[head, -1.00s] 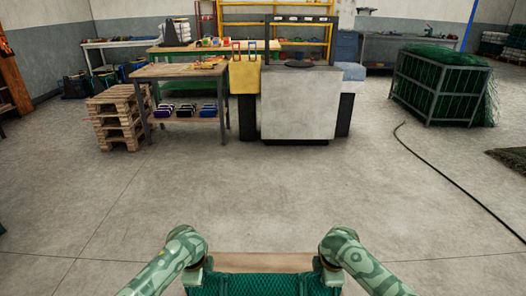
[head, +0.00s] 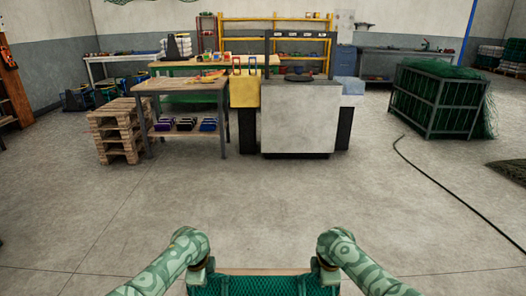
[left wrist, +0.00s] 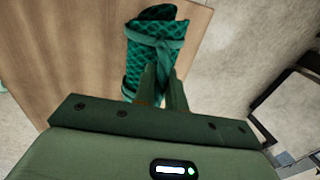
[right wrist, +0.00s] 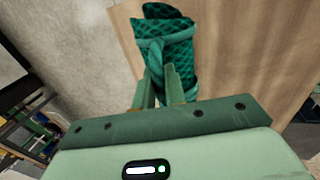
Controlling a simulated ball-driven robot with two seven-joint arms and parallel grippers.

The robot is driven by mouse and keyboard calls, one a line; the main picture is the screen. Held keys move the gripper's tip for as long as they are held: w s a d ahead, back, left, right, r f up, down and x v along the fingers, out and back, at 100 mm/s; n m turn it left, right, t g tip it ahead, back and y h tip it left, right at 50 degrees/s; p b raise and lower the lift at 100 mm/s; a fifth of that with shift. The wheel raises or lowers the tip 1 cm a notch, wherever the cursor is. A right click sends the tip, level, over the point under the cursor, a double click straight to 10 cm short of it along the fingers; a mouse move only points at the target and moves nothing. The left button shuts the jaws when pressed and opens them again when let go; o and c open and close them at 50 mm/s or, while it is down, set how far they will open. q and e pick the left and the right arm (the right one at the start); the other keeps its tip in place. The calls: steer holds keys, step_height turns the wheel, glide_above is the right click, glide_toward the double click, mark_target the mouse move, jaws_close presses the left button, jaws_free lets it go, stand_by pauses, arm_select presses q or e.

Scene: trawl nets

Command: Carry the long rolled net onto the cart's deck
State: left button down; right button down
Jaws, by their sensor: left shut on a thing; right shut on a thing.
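The long rolled net (head: 265,286) is dark green mesh with lighter green bands. It lies crosswise at the bottom of the head view, between my two grippers, its lower part cut off. My left gripper (head: 198,278) is shut on its left end, my right gripper (head: 329,278) on its right end. In the left wrist view the fingers (left wrist: 161,84) pinch the net's end (left wrist: 148,62). In the right wrist view the fingers (right wrist: 160,86) pinch the other end (right wrist: 168,48). A wooden surface (left wrist: 75,60) shows beneath the net. I cannot tell whether it is the cart's deck, nor whether the net touches it.
Bare concrete floor lies ahead. Beyond it stand a pallet stack (head: 117,128), a workbench (head: 182,84) and a pale boxy unit (head: 298,125). A net-filled metal crate (head: 438,98) stands at the right, with a dark hose (head: 440,185) on the floor near it.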

mark_target(203, 291)
arm_select(q)
steer(key=shift+w+a+r, duration=0.1)
steer(key=shift+w, duration=0.25)
arm_select(e)
steer(key=shift+w+r, duration=0.1)
steer(key=shift+w, duration=0.25)
steer(key=shift+d, duration=0.1)
